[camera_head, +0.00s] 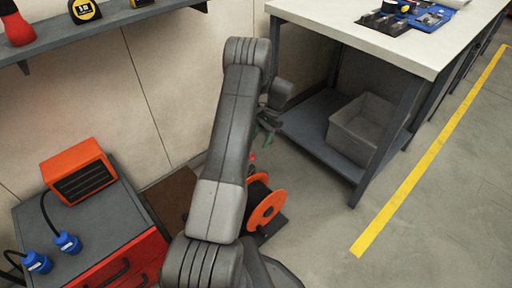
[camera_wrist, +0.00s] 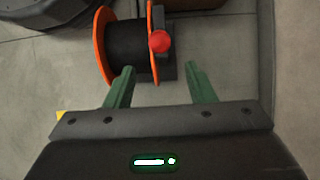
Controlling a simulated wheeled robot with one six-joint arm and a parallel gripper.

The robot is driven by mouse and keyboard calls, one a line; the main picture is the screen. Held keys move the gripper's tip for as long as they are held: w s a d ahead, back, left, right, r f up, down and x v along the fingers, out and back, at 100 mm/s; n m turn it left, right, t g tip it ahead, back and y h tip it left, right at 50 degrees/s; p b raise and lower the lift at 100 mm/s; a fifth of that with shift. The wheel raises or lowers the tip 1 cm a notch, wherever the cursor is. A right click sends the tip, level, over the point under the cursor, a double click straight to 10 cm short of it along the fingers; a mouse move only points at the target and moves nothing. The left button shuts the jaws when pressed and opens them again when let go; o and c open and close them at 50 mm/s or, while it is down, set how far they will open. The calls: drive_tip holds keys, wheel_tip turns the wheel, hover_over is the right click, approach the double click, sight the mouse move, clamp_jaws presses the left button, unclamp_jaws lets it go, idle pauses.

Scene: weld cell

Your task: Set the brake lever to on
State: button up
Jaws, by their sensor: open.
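A cable reel with orange flanges (camera_head: 267,209) stands on the floor, partly hidden behind my arm in the head view. Its dark drum and orange flanges also show in the wrist view (camera_wrist: 101,45). The brake lever's red ball knob (camera_wrist: 159,41) is beside the right flange, over a dark bracket; it also shows as a small red spot in the head view (camera_head: 252,156). Whether the lever is on or off cannot be told. My gripper (camera_wrist: 161,67) is open and empty, its green fingers apart on either side of the knob's line, short of the knob in the picture.
A workbench (camera_head: 370,36) with a lower shelf and a grey bin (camera_head: 362,128) stands to the right. A red cabinet (camera_head: 100,235) with an orange heater-like box (camera_head: 77,171) and blue plugs is at left. A wall shelf (camera_head: 95,32) is above. Floor right of the reel is clear.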

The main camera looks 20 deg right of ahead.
drive_tip(key=p+v, duration=0.1)
drive_tip(key=v, duration=0.6)
drive_tip(key=shift+f, duration=0.15)
drive_tip(key=b+x, duration=0.2)
drive_tip(key=x, duration=1.1)
drive_tip(key=shift+a+f+b, duration=0.2)
drive_tip(key=shift+a+b, duration=0.1)
drive_tip(key=shift+a, duration=0.1)
drive_tip(key=shift+s+r, duration=0.1)
